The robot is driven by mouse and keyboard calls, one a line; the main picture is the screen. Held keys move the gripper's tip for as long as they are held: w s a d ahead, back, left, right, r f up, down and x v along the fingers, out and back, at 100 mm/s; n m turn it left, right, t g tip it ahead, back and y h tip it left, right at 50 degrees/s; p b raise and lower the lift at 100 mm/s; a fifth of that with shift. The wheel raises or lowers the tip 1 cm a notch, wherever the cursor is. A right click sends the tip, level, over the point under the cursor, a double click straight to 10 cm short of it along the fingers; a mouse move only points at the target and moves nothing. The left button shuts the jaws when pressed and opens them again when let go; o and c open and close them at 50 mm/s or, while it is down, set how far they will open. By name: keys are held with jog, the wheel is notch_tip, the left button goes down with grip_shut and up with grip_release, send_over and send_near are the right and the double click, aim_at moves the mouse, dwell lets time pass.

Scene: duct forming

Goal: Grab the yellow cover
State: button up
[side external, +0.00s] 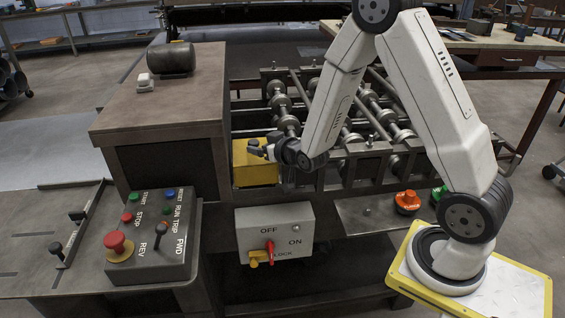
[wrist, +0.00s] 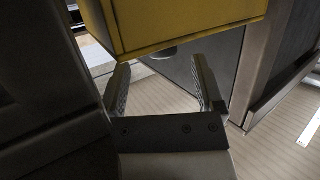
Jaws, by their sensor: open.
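The yellow cover (side external: 253,166) is a box-like block beside the brown machine housing, at the left end of the roller frame. It also fills the top of the wrist view (wrist: 180,25), with its lower edge showing. My gripper (side external: 262,150) is at the cover's upper right in the side view, where its fingers are small and partly hard to make out. In the wrist view my gripper (wrist: 158,80) is open, with its two fingers apart just below the cover's edge. Nothing shows between the fingers. I cannot tell whether they touch the cover.
The brown housing (side external: 160,105) stands left of the cover, and the roller frame (side external: 360,150) lies to the right. Below are a grey lockout box (side external: 275,229) with a red switch and a control panel (side external: 155,245). An orange knob (side external: 407,201) sits on the right ledge.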

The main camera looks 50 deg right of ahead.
aim_at(255, 143)
jog(key=shift+x, duration=2.2)
jog(key=shift+a+r, duration=0.1)
jog(key=shift+a, duration=0.05)
grip_shut()
